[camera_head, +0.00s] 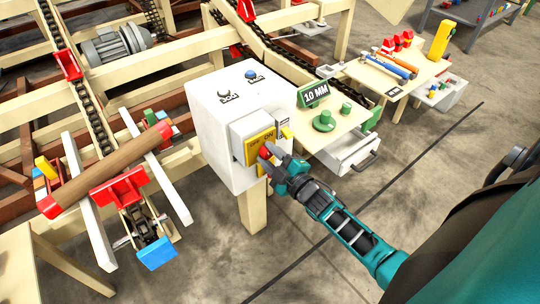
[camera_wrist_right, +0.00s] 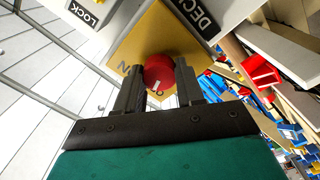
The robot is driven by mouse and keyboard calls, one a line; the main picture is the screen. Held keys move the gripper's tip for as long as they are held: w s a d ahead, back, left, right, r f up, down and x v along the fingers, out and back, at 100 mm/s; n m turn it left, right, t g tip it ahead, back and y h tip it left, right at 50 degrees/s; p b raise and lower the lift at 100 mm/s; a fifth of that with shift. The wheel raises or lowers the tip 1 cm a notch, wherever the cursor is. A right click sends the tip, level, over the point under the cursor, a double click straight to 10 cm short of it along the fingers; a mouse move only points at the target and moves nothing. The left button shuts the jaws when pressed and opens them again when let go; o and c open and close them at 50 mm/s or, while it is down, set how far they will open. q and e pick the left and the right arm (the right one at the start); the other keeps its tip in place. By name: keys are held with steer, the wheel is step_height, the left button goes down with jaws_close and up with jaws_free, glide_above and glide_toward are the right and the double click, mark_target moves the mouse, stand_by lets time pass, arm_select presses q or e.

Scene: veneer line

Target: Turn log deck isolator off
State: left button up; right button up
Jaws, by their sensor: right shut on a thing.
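The log deck isolator is a red rotary knob (camera_head: 265,151) on a yellow plate (camera_head: 257,141), on the front of a white control box (camera_head: 207,112). In the right wrist view the red knob (camera_wrist_right: 158,74) has a short white mark and sits before the yellow plate (camera_wrist_right: 150,38). Part of a "DECK" label (camera_wrist_right: 197,14) and a "LOCK" label (camera_wrist_right: 84,12) show there. My right gripper (camera_head: 270,155) is shut on the knob, one finger on each side. The fingers partly hide the plate's lettering, so I cannot tell the knob's setting. My left gripper is not in view.
A brown log (camera_head: 110,178) lies on the log deck left of the box. Right of the box, a small table holds a "10 MM" sign (camera_head: 314,94) and green knobs, above an open drawer (camera_head: 350,155). Hammers (camera_head: 388,65) lie farther back. The floor in front is clear.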

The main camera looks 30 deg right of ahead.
steer(key=n+b, duration=0.1)
steer(key=n, duration=0.3)
steer(key=shift+f+n, duration=0.1)
steer(key=shift+n, duration=0.3)
stand_by(0.4)
steer(key=o, duration=1)
steer(key=shift+o, duration=0.2)
steer(key=s+d, duration=0.1)
steer(key=s, duration=1.2)
steer(key=s+a+f+m+g, duration=0.2)
steer(key=a+m+g, duration=0.1)
steer(key=a+m, duration=0.3)
steer(key=s+a+f+m+g, duration=0.3)
steer(key=a+m+g, duration=0.1)
steer(key=a+m, duration=0.3)
steer(key=shift+m+y, duration=0.3)
steer(key=shift+m, duration=0.1)
